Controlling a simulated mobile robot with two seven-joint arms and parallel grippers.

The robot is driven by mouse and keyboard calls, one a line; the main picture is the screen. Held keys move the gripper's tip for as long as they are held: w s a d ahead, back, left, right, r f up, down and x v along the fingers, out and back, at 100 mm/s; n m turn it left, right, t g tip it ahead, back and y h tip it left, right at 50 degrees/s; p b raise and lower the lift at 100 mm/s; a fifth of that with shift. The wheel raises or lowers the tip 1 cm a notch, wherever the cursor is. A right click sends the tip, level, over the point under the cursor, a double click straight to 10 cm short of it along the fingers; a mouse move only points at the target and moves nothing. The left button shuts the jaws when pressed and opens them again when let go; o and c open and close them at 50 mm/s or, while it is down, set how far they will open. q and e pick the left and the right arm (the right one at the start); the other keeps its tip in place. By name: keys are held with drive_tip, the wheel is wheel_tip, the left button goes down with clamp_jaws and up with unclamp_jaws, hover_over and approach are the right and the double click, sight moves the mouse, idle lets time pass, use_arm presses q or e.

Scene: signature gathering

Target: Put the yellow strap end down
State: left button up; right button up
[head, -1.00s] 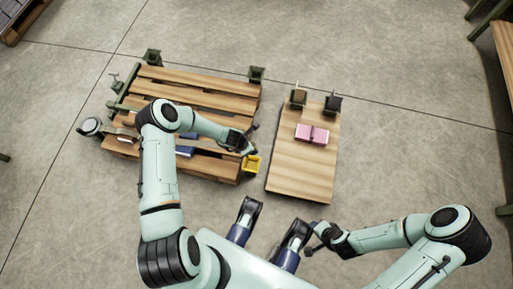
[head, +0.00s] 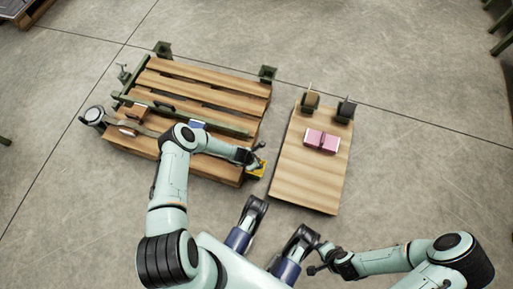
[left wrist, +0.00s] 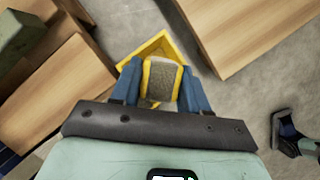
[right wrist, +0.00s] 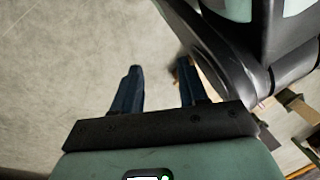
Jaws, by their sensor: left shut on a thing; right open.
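In the head view my left gripper (head: 252,160) is over the pallet's lower right corner and partly covers the yellow bin (head: 257,174). A grey strap (head: 122,124) shows at the pallet's left side. My right gripper (right wrist: 158,90) is open and empty over the floor, seen in the right wrist view.
The wooden slatted pallet (head: 196,84) carries a green bar (head: 225,128) and a blue item (head: 197,124). A round reel (head: 93,115) sits at its left. A wooden board (head: 305,187) on the right holds a pink block (head: 321,140) and two dark holders. Open floor surrounds them.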

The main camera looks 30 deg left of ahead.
use_arm(q)
drive_tip(key=shift+f+b, duration=0.55)
drive_tip(key=shift+f, duration=1.1)
use_arm(e)
drive_tip(key=shift+s+d+f+g, duration=0.1)
drive_tip(key=shift+s+f+g, duration=0.2)
drive_tip(key=shift+s+f, duration=0.35)
drive_tip(key=shift+s+d+f+g, duration=0.1)
drive_tip(key=shift+s+f+g, duration=0.2)
drive_tip(key=shift+s, duration=0.55)
use_arm(q)
drive_tip(key=shift+f, duration=0.1)
use_arm(e)
drive_tip(key=shift+s+f, duration=0.1)
drive_tip(key=shift+f, duration=0.05)
use_arm(q)
drive_tip(key=shift+f, duration=0.1)
drive_tip(key=o, duration=1.1)
use_arm(e)
drive_tip(key=shift+s, duration=0.15)
